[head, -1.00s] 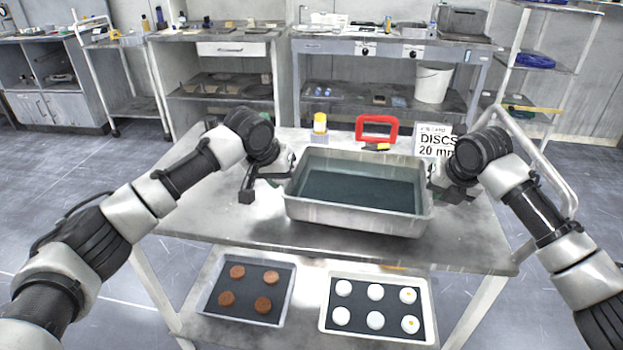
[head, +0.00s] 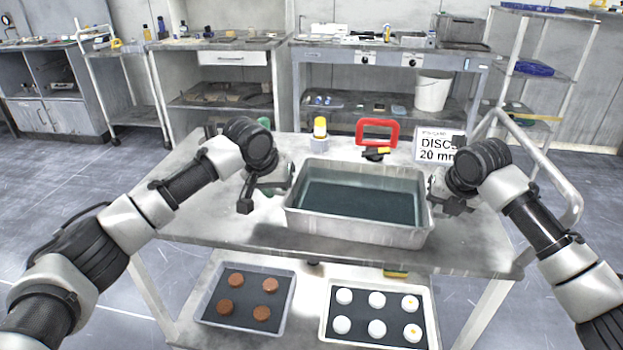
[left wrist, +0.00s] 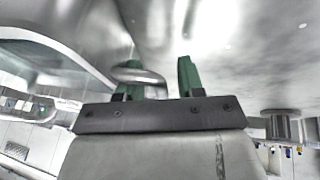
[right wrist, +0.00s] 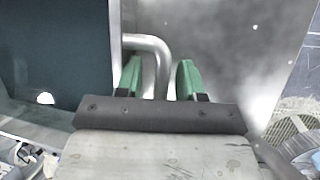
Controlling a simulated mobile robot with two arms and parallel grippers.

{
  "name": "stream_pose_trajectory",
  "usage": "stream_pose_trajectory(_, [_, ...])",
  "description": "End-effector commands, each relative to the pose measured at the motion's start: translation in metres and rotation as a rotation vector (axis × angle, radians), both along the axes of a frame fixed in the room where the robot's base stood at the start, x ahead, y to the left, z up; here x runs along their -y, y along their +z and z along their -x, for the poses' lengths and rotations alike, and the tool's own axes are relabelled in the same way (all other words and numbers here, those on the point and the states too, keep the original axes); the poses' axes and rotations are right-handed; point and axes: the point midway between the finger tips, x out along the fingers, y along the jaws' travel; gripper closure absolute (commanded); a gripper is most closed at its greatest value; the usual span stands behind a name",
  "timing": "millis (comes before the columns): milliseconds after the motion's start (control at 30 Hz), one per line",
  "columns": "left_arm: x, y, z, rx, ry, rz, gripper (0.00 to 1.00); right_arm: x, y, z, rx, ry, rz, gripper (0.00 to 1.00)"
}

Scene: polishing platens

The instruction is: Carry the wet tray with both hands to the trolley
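The wet tray (head: 362,231), a grey metal tray with dark liquid in it, stands level on the grey top (head: 230,225) of a trolley-like stand. My left gripper (head: 279,180) is at its left end and my right gripper (head: 436,190) at its right end. In the left wrist view the green fingers (left wrist: 160,78) are apart, with a metal tray handle (left wrist: 138,73) overlapping the left finger. In the right wrist view the fingers (right wrist: 158,80) are apart, with the other handle (right wrist: 160,62) between them. Neither gripper appears clamped.
A yellow-capped jar (head: 320,135), a red frame (head: 377,132) and a "DISCS 20 mm" sign (head: 438,150) stand behind the tray. The lower shelf holds a tray of brown discs (head: 222,318) and one of white discs (head: 355,337). A tubular rail (head: 545,160) is at right.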

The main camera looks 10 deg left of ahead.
Motion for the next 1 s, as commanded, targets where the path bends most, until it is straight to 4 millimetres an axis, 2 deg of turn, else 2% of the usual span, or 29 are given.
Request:
stream_pose_trajectory(300, [-0.014, 0.059, 0.023, 0.005, 0.001, 0.000, 0.62, 0.000, 0.000, 0.000, 0.000, 0.000, 0.000, 0.62])
stream_pose_trajectory(500, [-0.021, 0.089, 0.035, 0.003, 0.001, 0.000, 0.62, 0.000, 0.000, 0.000, 0.000, 0.000, 0.000, 0.62])
stream_pose_trajectory(767, [-0.024, 0.103, 0.041, 0.001, 0.001, -0.001, 0.62, 0.001, 0.008, 0.003, 0.002, 0.001, 0.000, 0.62])
stream_pose_trajectory(867, [-0.024, 0.103, 0.042, 0.000, 0.001, -0.001, 0.62, 0.004, 0.022, 0.008, 0.004, 0.001, 0.001, 0.62])
stream_pose_trajectory(1000, [-0.024, 0.103, 0.041, 0.000, 0.001, -0.001, 0.62, 0.009, 0.050, 0.020, 0.005, 0.001, 0.001, 0.62])
